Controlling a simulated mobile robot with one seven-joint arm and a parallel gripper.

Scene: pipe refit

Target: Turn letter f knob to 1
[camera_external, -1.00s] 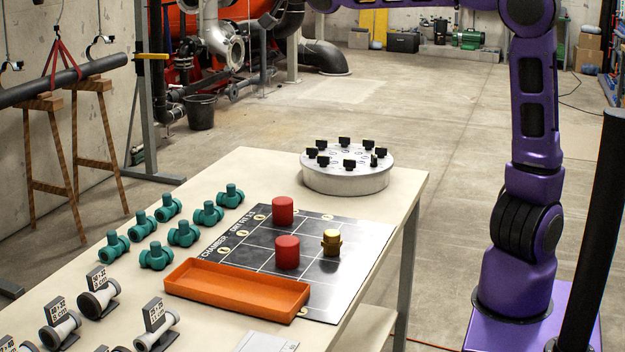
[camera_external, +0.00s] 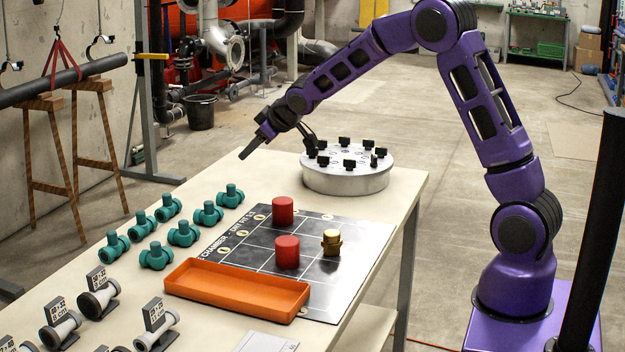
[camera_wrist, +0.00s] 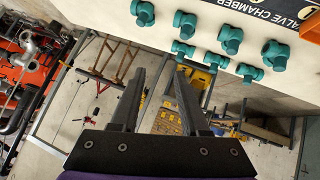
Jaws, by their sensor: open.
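A round grey dial plate (camera_external: 346,178) stands at the table's far end, with several black knobs (camera_external: 350,163) around its top. The letters beside the knobs are too small to read, so I cannot tell which is knob f. My gripper (camera_external: 246,155) is in the air left of the dial plate, apart from it, and points down and left. In the wrist view my gripper (camera_wrist: 157,62) shows two black fingers spread apart with nothing between them. The dial plate is not seen in the wrist view.
Several green valve fittings (camera_external: 208,212) stand on the table (camera_external: 262,180). Two red cylinders (camera_external: 288,252) and a brass fitting (camera_external: 331,242) stand on a marked board (camera_external: 365,232). An orange tray (camera_external: 238,305) lies in front. The tabletop beside the dial plate is clear.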

